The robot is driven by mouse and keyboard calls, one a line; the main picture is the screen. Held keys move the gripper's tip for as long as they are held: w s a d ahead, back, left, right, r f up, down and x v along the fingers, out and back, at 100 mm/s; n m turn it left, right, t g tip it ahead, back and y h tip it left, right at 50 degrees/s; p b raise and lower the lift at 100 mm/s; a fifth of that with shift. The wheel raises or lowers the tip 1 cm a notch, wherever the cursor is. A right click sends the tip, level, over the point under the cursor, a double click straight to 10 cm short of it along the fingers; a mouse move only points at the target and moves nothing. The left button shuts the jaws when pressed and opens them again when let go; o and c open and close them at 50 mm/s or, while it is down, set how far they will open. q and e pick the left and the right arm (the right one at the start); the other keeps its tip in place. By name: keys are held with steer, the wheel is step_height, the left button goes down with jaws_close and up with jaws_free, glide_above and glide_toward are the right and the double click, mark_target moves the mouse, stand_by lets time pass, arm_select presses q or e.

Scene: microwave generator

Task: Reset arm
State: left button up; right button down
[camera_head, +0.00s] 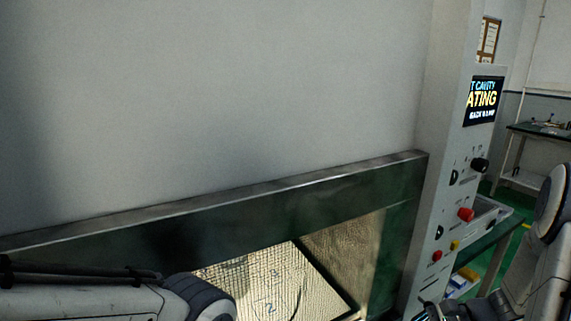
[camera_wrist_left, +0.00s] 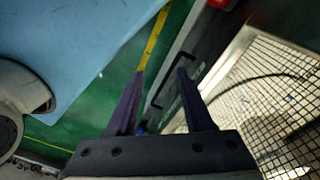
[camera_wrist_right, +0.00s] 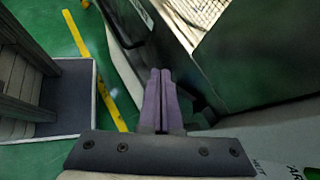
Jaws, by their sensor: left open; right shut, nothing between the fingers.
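My left gripper (camera_wrist_left: 160,85) shows in the left wrist view with its two dark fingers spread apart and nothing between them. It is near a dark panel with a black bar handle (camera_wrist_left: 172,78). My right gripper (camera_wrist_right: 160,75) shows in the right wrist view with its purple fingers pressed together and empty, close to the dark machine side. In the head view my left arm comes in at the bottom left and my right arm at the right edge; their fingertips are out of that view.
The microwave generator (camera_head: 250,90) fills the head view, its lit cavity (camera_head: 340,255) low in the middle. Its control panel has a display (camera_head: 483,101), knobs and a red button (camera_head: 466,214). A table (camera_head: 490,240) stands behind at right. A grey box (camera_wrist_right: 70,100) stands on the green floor.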

steer(key=s+a+r+n+g+h, duration=0.1)
steer(key=s+a+r+n+h, duration=0.3)
steer(key=s+a+n, duration=0.4)
steer(key=s+a+r+n+g+h, duration=0.2)
steer(key=s+a+r+n+h, duration=0.3)
steer(key=a+n, duration=0.8)
steer(key=s+n, duration=0.3)
steer(key=n, duration=0.2)
steer(key=shift+n, duration=0.4)
steer(key=shift+a, duration=0.1)
stand_by(0.8)
